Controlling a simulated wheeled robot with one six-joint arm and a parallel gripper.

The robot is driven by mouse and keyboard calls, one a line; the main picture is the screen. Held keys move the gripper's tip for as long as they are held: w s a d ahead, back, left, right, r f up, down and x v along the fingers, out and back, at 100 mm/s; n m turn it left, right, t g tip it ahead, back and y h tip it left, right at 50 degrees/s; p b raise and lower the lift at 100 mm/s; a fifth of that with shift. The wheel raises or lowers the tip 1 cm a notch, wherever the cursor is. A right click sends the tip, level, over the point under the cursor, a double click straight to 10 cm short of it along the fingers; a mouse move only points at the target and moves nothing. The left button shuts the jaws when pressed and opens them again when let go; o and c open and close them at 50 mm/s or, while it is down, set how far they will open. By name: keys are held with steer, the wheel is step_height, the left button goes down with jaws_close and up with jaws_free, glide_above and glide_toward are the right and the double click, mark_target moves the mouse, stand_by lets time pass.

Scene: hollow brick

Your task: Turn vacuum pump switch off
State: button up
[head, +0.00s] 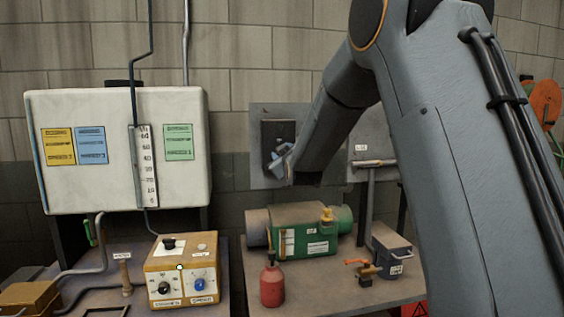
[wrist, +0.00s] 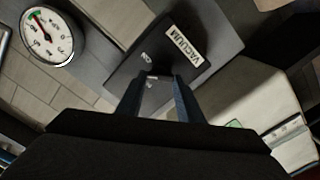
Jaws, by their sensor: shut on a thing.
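The vacuum switch box (wrist: 125,78) is dark and carries a white label reading VACUUM in the wrist view. It also shows in the head view (head: 270,131) as a dark plate on a grey wall panel (head: 259,174). My gripper (wrist: 158,80) is at the front of this box, its two fingers closed around the switch handle. The handle is mostly hidden between the fingers. A small marking, which looks like ON, shows on the box just beyond the fingertips. In the head view my gripper (head: 281,158) reaches the plate from the right. The exact handle position is hard to tell.
A round gauge (wrist: 48,34) is beside the box. Below the panel, a green machine (head: 300,230) and a red oil can (head: 271,285) stand on a bench. A yellow control box (head: 181,275) and a white tank (head: 100,185) are at left. A lever (head: 371,170) stands at right.

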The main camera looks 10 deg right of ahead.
steer(key=n+b, duration=0.7)
steer(key=n, duration=0.3)
steer(key=shift+f, duration=0.15)
steer(key=shift+n+b, duration=0.35)
steer(key=shift+n, duration=0.05)
steer(key=o, duration=1.1)
steer(key=shift+c, duration=0.2)
steer(key=s+b, duration=0.1)
steer(key=s, duration=0.6)
steer(key=shift+s+b, duration=0.35)
steer(key=shift+s, duration=0.05)
